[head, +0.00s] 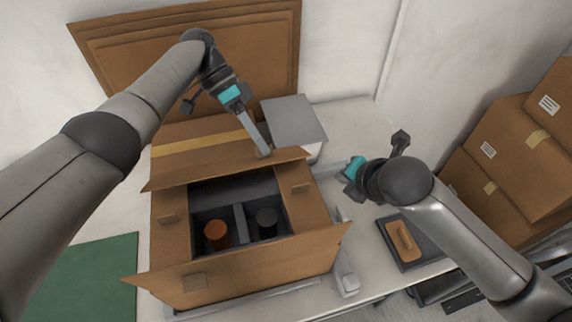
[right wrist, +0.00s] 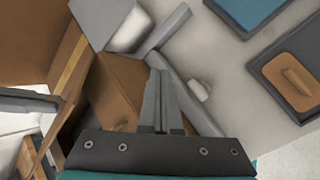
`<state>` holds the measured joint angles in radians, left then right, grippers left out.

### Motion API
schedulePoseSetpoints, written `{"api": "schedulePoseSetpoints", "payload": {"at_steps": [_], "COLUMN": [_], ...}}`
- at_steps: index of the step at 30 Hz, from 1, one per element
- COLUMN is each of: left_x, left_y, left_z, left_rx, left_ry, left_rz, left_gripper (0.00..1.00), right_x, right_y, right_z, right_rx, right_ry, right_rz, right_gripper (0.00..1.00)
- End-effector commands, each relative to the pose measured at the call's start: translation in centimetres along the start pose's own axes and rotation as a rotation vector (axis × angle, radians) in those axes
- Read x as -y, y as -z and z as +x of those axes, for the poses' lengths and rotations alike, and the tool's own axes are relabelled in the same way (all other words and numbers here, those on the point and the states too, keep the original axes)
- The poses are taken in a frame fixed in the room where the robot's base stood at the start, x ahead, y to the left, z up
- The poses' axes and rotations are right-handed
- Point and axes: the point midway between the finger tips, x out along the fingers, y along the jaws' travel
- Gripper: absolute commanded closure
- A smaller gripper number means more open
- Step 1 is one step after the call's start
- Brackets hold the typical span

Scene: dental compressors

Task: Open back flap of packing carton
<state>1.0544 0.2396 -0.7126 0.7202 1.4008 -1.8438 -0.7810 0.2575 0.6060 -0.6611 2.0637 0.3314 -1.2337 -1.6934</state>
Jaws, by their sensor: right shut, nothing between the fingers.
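The packing carton (head: 180,245) stands open in the middle of the head view. Its back flap (head: 215,168) is a raised, tilted panel along the far edge of the opening. The front flap (head: 245,268) and both side flaps are folded outward. My left gripper (head: 264,152) reaches down from behind; its fingers look closed together and the tips overlap the back flap's upper edge near its right end. Whether they touch it is unclear. My right gripper (head: 325,172) is shut and empty, right of the carton; its closed fingers show in the right wrist view (right wrist: 162,95).
Inside the carton are a divider, an orange-topped item (head: 215,231) and a dark round item (head: 266,217). A grey box (head: 292,120) stands behind right. A tray with a brown-handled block (head: 403,241) lies right. Stacked cartons (head: 515,150) stand far right. A green mat (head: 90,275) lies left.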

Motion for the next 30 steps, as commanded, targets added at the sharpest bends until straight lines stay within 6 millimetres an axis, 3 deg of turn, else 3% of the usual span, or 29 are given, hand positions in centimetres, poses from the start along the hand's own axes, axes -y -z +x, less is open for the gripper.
{"api": "schedulePoseSetpoints", "payload": {"at_steps": [1, 9, 13, 18, 22, 26, 30], "left_x": [0.0, 0.0, 0.0, 0.0, 0.0, 0.0, 0.0], "left_y": [0.0, 0.0, 0.0, 0.0, 0.0, 0.0, 0.0], "left_z": [0.0, 0.0, 0.0, 0.0, 0.0, 0.0, 0.0], "left_rx": [0.001, 0.001, 0.001, 0.001, 0.001, 0.001, 0.001], "left_ry": [-0.001, 0.000, 0.000, 0.000, 0.000, 0.000, 0.000], "left_rz": [-0.001, -0.001, -0.001, -0.001, -0.001, -0.001, -0.001], "left_gripper": [1.00, 1.00, 1.00, 1.00, 1.00, 1.00, 1.00], "right_x": [-1.8, -8.2, -11.0, -11.8, -11.8, -11.7, -11.4], "right_y": [-0.1, -0.9, 1.0, 4.6, 6.0, 6.5, 6.7], "right_z": [-0.7, -5.3, -8.8, -11.8, -12.9, -12.9, -11.1], "right_rx": [0.021, 0.164, 0.135, 0.013, -0.032, -0.052, -0.057], "right_ry": [0.005, 0.094, 0.091, 0.054, 0.040, 0.037, 0.040], "right_rz": [-0.049, -0.271, -0.473, -0.754, -0.875, -0.920, -0.922], "right_gripper": [1.00, 1.00, 1.00, 1.00, 1.00, 1.00, 1.00]}}
